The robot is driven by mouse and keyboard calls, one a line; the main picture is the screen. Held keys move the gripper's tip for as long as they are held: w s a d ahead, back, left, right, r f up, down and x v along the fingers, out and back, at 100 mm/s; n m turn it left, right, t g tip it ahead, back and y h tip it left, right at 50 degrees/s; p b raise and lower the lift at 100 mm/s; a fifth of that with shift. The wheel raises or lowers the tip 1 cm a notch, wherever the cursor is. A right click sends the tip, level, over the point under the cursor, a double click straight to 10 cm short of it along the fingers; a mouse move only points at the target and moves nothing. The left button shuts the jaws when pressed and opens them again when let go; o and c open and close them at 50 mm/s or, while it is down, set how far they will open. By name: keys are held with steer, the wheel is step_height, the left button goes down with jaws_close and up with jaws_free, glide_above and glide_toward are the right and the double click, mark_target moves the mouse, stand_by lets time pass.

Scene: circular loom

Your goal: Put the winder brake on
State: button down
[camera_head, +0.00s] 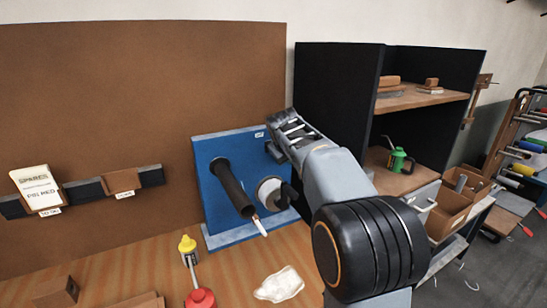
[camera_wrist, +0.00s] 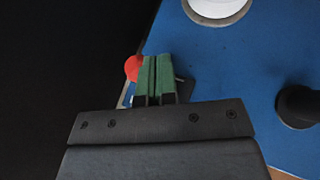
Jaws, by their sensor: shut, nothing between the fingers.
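The blue winder panel (camera_head: 215,165) stands upright on the bench against the brown board. A dark roller (camera_head: 232,188) and a pale round disc (camera_head: 270,190) stick out of its face. My gripper reaches the panel's upper right corner; its fingers are hard to make out in the head view. In the wrist view my gripper (camera_wrist: 158,62) is shut, its green fingertips together and empty. A red ball knob (camera_wrist: 132,68), likely the brake lever's, sits just left of the fingertips, partly hidden behind them. A dark plate (camera_wrist: 184,90) shows to their right. I cannot tell whether the fingers touch the knob.
A black shelf unit (camera_head: 330,85) stands close right of the panel. A green can (camera_head: 398,158) stands on the lower shelf.

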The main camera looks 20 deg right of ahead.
steer(key=s+a+f+b+v, duration=0.1)
steer(key=b+v, duration=0.1)
steer(key=v, duration=0.9)
steer(key=shift+s+a, duration=0.35)
steer(key=shift+s, duration=0.05)
steer(key=shift+f, duration=0.15)
